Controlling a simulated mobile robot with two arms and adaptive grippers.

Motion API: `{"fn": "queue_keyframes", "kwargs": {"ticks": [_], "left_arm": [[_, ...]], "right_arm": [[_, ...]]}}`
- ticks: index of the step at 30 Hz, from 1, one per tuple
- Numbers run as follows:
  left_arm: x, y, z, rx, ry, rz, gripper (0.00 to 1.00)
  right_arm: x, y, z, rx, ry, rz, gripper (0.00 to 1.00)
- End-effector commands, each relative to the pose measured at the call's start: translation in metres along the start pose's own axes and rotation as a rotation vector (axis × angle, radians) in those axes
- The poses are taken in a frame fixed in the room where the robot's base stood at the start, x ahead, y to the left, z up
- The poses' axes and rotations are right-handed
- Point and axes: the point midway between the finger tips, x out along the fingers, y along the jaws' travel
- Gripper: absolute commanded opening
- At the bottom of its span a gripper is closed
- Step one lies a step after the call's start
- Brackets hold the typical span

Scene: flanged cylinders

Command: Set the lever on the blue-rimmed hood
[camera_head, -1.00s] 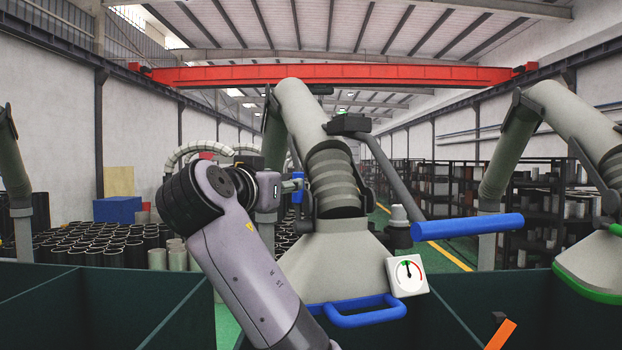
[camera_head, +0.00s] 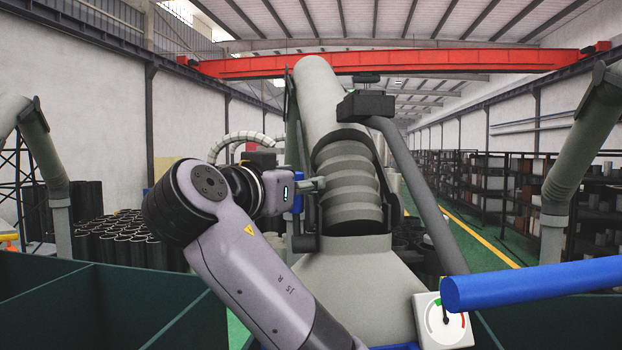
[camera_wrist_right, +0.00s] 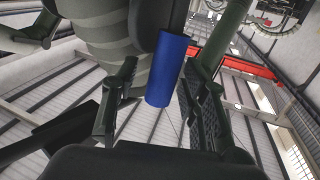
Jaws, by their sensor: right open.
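The grey hood (camera_head: 355,285) hangs ahead on a ribbed duct, its lower part cut off by the frame. A piece of blue rim or handle (camera_head: 395,347) shows at the bottom edge. A small blue grip, likely the lever (camera_head: 297,190), sits at the duct's left side, partly hidden behind my right gripper (camera_head: 312,185). In the right wrist view the blue grip (camera_wrist_right: 172,68) lies between the spread fingers of my right gripper (camera_wrist_right: 160,105), which is open. I cannot tell whether they touch it. My left gripper is out of view.
A white gauge (camera_head: 443,320) is on the hood's right. A thick blue bar (camera_head: 540,285) juts in at the right, by a grey rod (camera_head: 415,185). Dark green bin walls (camera_head: 90,300) fill the lower left. Other ducts (camera_head: 590,150) stand at the sides.

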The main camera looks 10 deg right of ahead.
Motion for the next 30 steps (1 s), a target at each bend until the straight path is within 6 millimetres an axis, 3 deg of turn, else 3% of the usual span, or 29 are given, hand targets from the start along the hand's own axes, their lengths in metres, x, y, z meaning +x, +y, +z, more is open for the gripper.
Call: {"fn": "queue_keyframes", "kwargs": {"ticks": [10,27,30], "left_arm": [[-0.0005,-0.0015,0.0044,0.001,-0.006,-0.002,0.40],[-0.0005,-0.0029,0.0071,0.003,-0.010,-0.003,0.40],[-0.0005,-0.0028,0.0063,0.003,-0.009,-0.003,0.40]], "right_arm": [[-0.0019,-0.0005,-0.0001,0.001,0.000,0.000,0.40],[-0.0015,-0.0003,0.0000,0.001,0.000,0.000,0.02],[-0.0016,-0.0004,0.0000,0.000,0.000,0.000,0.00]]}}
